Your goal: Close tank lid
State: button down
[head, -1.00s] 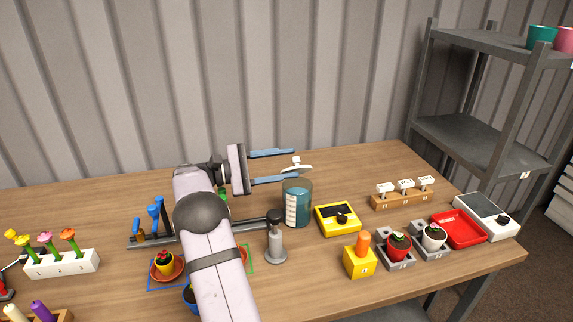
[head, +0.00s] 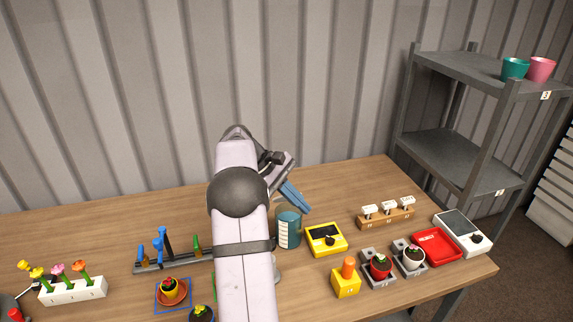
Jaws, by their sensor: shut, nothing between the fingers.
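The tank (head: 288,229) is a teal cylinder with a white scale on its side, standing upright on the table right of my arm. My gripper (head: 303,206) is at the tank's top, its blue fingers pointing down and to the right, close together and empty. The fingers overlap the tank's rim in the picture; I cannot tell whether they touch it. The white lid cannot be made out now. The gripper covers much of the tank's top, so I cannot tell how the lid sits.
A yellow device (head: 326,240) stands just right of the tank. A wooden block with white tags (head: 386,214), potted plants (head: 380,267), a red tray (head: 437,247) and a scale (head: 462,232) are further right. A tool rack (head: 173,262) is left. My arm hides the middle.

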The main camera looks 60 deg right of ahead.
jog(key=w+d+r+m+t+p, duration=0.2)
jog(key=w+r+m+t+p, duration=0.1)
jog(key=r+t, duration=0.4)
jog(key=w+d+r+m+t+p, duration=0.15)
jog(key=r+t, duration=0.25)
jog(key=r, duration=0.5)
jog(key=shift+m+h, duration=0.4)
jog(key=shift+m, duration=0.05)
jog(key=p+x, duration=0.1)
jog(key=x, duration=0.2)
jog(key=a+p+x, duration=0.1)
jog(key=p+x, duration=0.1)
jog(key=x, duration=0.2)
jog(key=a+f+p+x, duration=0.1)
jog(key=x, duration=0.3)
jog(key=shift+s+r+p, duration=0.1)
jog(key=shift+s+p, duration=0.1)
jog(key=shift+p, duration=0.1)
jog(key=shift+s+a+f, duration=0.35)
jog(key=shift+s, duration=0.05)
jog(key=shift+s+a+f+p, duration=0.1)
jog(key=shift+f+p, duration=0.2)
jog(key=shift+s+a+f+b, duration=0.1)
jog(key=shift+s+f+b, duration=0.1)
jog(key=shift+b, duration=0.3)
